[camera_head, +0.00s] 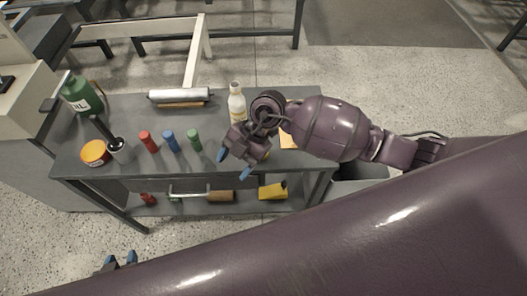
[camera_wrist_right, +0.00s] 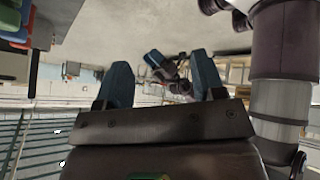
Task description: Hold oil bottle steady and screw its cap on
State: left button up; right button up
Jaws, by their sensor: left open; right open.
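The green oil bottle (camera_head: 83,96) with white lettering stands upright at the far left of the grey workbench (camera_head: 120,182). I cannot make out its cap. My right gripper (camera_head: 235,163) is over the bench's front right part, well right of the oil bottle, with its blue fingertips apart. The right wrist view also shows this gripper (camera_wrist_right: 163,82) open, with nothing between its fingers. My left gripper (camera_head: 122,260) is at the lower left, in front of the bench and away from the bottle. Its blue fingertips are apart and it looks empty.
A cream bottle (camera_head: 237,105) stands just behind my right gripper. Red (camera_head: 149,142), blue (camera_head: 171,141) and green (camera_head: 194,139) cylinders stand mid-bench. An orange-topped tin (camera_head: 95,153) and a dark cup (camera_head: 119,150) are near the oil bottle. A roll (camera_head: 180,95) lies at the back.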

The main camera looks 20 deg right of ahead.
jog(key=w+d+r+m+t+h, duration=0.1)
jog(key=w+d+m+t+h, duration=0.1)
jog(key=w+d+h, duration=0.5)
jog(key=shift+d, duration=0.9)
jog(key=shift+s, duration=0.1)
notch_tip(320, 180, down, 5)
jog(key=shift+f, duration=0.3)
jog(key=shift+f, duration=0.1)
